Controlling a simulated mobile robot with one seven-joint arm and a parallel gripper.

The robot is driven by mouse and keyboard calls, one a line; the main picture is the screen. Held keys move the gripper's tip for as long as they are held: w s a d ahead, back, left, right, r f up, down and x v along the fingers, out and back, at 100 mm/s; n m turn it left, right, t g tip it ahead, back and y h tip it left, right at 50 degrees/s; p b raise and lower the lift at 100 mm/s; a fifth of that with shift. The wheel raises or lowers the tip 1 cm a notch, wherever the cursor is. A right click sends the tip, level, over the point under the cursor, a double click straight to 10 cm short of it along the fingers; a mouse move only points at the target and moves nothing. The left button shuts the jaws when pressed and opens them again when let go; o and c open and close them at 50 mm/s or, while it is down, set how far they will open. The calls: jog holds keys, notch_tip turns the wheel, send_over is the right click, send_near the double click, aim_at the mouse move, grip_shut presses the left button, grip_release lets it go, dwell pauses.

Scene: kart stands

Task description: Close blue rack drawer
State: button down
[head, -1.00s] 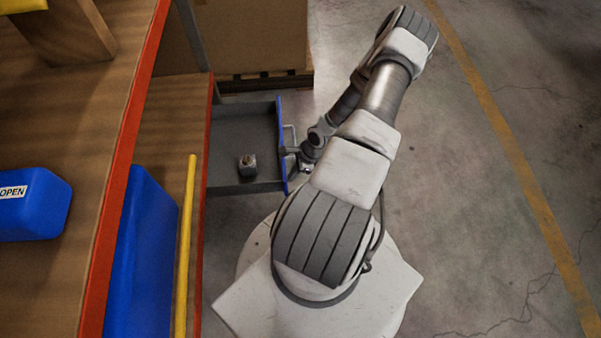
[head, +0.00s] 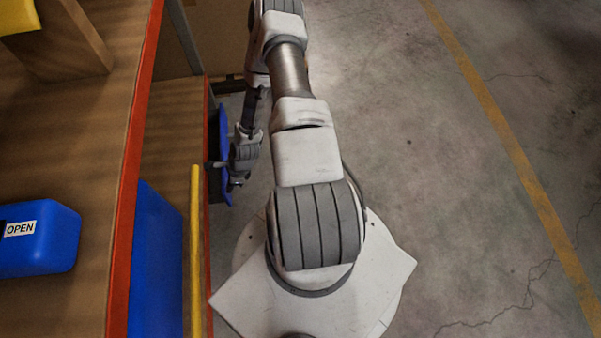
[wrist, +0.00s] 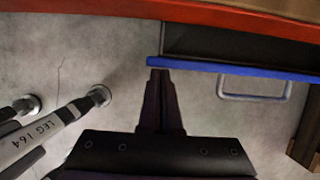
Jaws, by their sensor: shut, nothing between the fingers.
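The blue rack drawer shows its blue front (head: 224,150) beside the rack in the head view, standing only a little out from it. In the wrist view its blue front edge (wrist: 230,68), wire handle (wrist: 255,96) and a strip of dark interior (wrist: 240,42) show, so it is partly open. My gripper (wrist: 160,74) is shut and empty, with its fingertips at the left end of the drawer front, left of the handle. I cannot tell whether they touch it. In the head view my wrist partly covers the drawer front.
The rack has an orange-red edge (head: 133,180) and a wooden shelf (head: 70,130). A blue bin labelled OPEN (head: 40,245) sits on the shelf. A yellow bar (head: 196,250) runs along the rack near my base. The concrete floor (head: 420,200) to the right is clear.

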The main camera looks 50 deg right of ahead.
jog(key=shift+w+a, duration=0.95)
jog(key=shift+a, duration=0.2)
jog(key=shift+w+a, duration=0.9)
jog(key=shift+a, duration=0.2)
